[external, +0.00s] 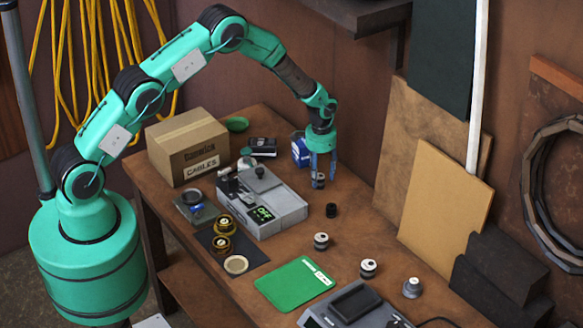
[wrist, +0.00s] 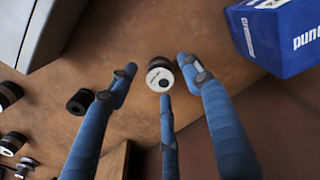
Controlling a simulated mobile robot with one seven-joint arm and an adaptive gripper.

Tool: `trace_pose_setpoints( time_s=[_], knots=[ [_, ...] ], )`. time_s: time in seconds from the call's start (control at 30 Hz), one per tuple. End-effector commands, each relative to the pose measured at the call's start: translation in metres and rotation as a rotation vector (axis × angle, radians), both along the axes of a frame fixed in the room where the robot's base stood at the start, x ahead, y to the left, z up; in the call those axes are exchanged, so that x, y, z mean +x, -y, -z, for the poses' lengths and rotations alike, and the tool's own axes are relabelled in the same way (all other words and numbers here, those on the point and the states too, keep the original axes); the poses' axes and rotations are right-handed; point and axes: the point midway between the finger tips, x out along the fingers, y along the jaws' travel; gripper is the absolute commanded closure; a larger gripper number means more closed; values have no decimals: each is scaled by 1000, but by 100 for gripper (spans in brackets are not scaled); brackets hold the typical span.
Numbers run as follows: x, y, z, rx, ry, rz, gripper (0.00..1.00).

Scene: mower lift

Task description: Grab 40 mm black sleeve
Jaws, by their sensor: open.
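My gripper (external: 320,172) points down over the far right part of the bench, its blue fingers open. In the wrist view my gripper (wrist: 158,82) has three fingers spread around a dark sleeve with a pale end face (wrist: 160,76), with visible gaps. That sleeve (external: 318,181) shows partly behind the fingers in the external view. An all-black short sleeve (external: 331,210) stands just nearer on the bench and lies outside the left finger in the wrist view (wrist: 80,102). I cannot read any size marking on either.
Several black parts with pale tops, such as one sleeve (external: 321,241), stand in a row towards the front. A grey device (external: 275,215), a cardboard box (external: 188,147) and a blue box (wrist: 280,38) are nearby. Boards (external: 435,150) lean along the right.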

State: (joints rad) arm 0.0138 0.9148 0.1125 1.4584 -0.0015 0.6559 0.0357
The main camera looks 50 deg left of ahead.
Motion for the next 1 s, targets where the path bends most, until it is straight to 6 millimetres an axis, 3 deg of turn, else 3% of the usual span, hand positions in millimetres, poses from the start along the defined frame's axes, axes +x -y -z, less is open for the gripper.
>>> trace_pose_setpoints(
  time_s=[0.2, 0.77, 1.0],
  knots=[
    [0, 0, 14, 0, 0, 0, 50],
    [0, 0, 15, 0, 0, 0, 50],
    [0, 0, 15, 0, 0, 0, 96]
  ],
)
